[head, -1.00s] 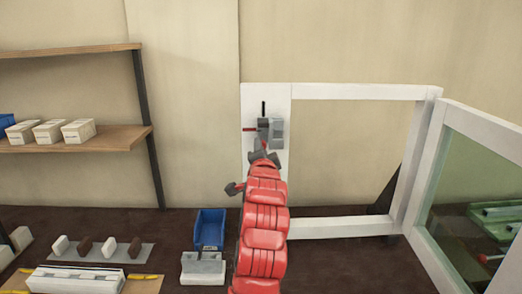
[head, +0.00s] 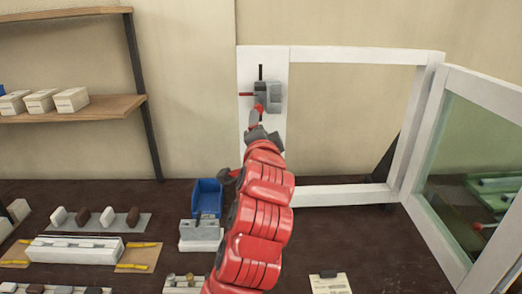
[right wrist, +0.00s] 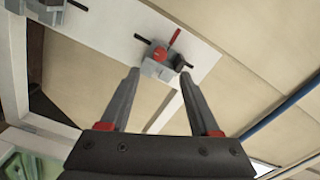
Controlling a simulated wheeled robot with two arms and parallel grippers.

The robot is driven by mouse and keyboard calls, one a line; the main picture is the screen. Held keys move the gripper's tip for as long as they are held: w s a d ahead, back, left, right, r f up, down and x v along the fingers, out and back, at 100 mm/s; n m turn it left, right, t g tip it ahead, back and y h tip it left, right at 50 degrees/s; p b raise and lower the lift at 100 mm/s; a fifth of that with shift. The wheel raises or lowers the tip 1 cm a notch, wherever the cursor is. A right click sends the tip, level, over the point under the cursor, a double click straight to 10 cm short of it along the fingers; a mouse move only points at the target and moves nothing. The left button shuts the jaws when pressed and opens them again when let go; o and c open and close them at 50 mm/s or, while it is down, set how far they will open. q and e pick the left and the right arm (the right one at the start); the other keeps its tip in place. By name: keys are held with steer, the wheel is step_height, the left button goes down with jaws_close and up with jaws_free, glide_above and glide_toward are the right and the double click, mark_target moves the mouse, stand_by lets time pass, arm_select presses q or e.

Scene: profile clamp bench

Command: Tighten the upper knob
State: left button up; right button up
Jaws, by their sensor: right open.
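A grey clamp (head: 271,98) with a black rod and a red bar sits high on the white upright profile (head: 246,152). The right wrist view shows this clamp (right wrist: 157,67) with a red handle (right wrist: 174,38) and a dark round knob-like part (right wrist: 181,62). My right gripper (head: 263,132) is just below the clamp in the head view. In the wrist view the open, empty fingers (right wrist: 160,75) point at the clamp, which shows between their tips; contact cannot be told. My left gripper is out of view.
The white frame (head: 350,55) and a glazed panel (head: 465,170) stand right of the profile. A blue bin (head: 207,195) and a grey block (head: 200,232) are on the dark table below. A shelf (head: 105,108) with white boxes is at left.

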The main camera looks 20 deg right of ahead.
steer(key=b+v, duration=0.6)
steer(key=v, duration=0.2)
stand_by(0.4)
